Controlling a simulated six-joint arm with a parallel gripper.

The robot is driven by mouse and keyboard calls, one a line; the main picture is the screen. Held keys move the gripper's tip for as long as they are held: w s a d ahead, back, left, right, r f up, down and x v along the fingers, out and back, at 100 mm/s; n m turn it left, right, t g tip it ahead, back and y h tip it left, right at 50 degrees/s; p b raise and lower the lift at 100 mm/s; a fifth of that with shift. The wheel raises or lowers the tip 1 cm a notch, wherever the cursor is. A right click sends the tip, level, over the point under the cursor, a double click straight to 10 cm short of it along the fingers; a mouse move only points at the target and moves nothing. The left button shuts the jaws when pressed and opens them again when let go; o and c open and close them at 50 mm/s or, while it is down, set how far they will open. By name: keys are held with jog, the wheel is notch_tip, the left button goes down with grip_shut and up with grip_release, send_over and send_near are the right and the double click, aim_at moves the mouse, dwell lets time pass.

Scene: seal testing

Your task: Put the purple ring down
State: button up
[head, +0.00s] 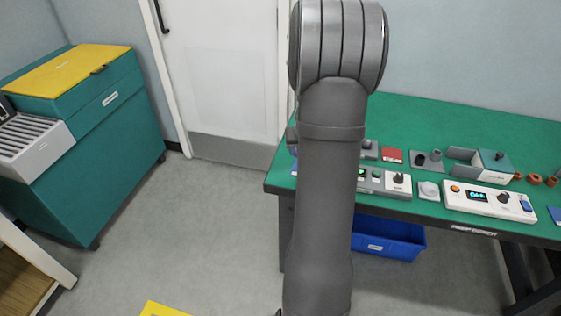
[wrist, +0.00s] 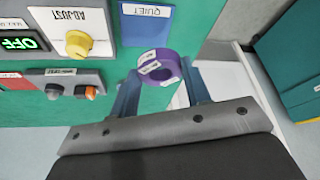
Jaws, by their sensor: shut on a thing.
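The purple ring (wrist: 172,57) has small white labels and sits between the two blue-grey fingers of my gripper (wrist: 160,74) in the wrist view. My gripper is shut on it, near the edge of the green bench top (wrist: 112,112). I cannot tell whether the ring touches the bench. A blue pad marked QUIET (wrist: 147,24) lies just beyond the ring.
A panel with a yellow knob (wrist: 78,43) and a grey box with an orange button (wrist: 91,92) lie left of the ring in the wrist view. More devices, including a white display box (head: 490,203), stand along the bench. A blue bin (head: 390,240) is below.

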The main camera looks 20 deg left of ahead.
send_over(280, 164)
jog(key=s, duration=0.1)
jog(key=f, duration=0.4)
jog(key=shift+s+d+f, duration=0.15)
jog(key=shift+d, duration=0.15)
jog(key=shift+f, duration=2.05)
jog(key=shift+f, duration=0.15)
jog(key=o, duration=1.2)
jog(key=shift+r, duration=0.4)
jog(key=v, duration=1.1)
jog(key=shift+s+r, duration=0.2)
jog(key=shift+r, duration=0.05)
